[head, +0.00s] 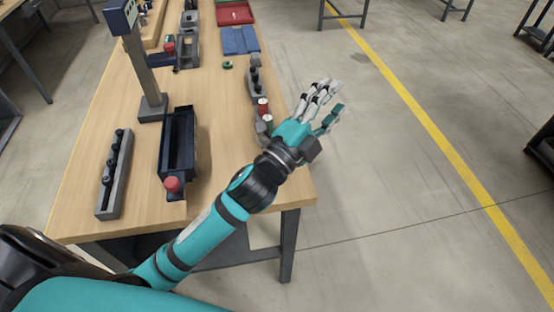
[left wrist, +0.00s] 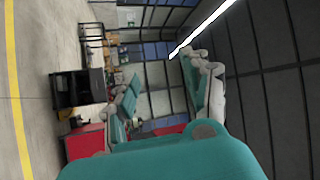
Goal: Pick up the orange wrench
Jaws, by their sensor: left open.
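I cannot make out an orange wrench in either view. My left gripper (head: 322,103) is open and empty, held out past the right edge of the wooden table (head: 225,170), with the floor behind it in the head view. The left wrist view shows its fingers (left wrist: 165,88) spread apart, with nothing between them. My left forearm crosses the table's near right corner and hides part of it. My right gripper is in neither view.
A dark trough (head: 178,148) with a red knob and a grey rail block (head: 113,178) stand on the near table. A grey post (head: 146,75) rises behind them. Right of the table is open floor.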

